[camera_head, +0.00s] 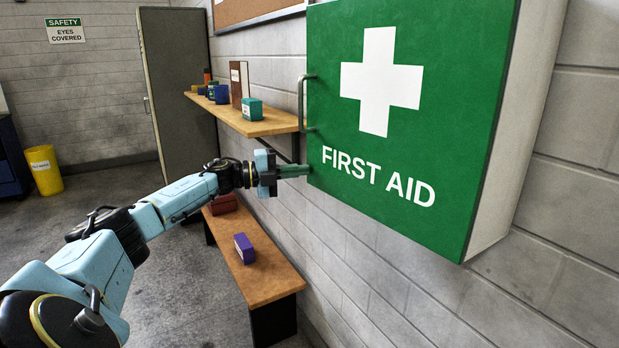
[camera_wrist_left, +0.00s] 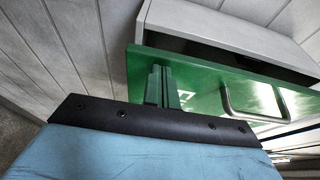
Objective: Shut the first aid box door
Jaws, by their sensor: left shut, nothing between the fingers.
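The first aid box door (camera_head: 445,125) is a green panel with a white cross and "FIRST AID" lettering, at the right of the head view. Its metal handle (camera_head: 303,104) is at its left edge. In the left wrist view the door (camera_wrist_left: 205,75) stands ajar, with a dark gap between it and the white box (camera_wrist_left: 205,22). The white side of the box (camera_head: 522,120) shows at the right of the head view. My left gripper (camera_head: 307,171) is shut and empty, its fingertips at the door's lower left edge, below the handle. I cannot tell whether they touch. My right gripper is out of view.
A wooden wall shelf (camera_head: 262,125) with small boxes is behind and left of the door. A lower bench (camera_head: 258,280) holds a purple box (camera_head: 244,248) and a red one. A tall grey locker (camera_head: 178,90) and a yellow bin (camera_head: 44,170) stand farther back. The floor at left is clear.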

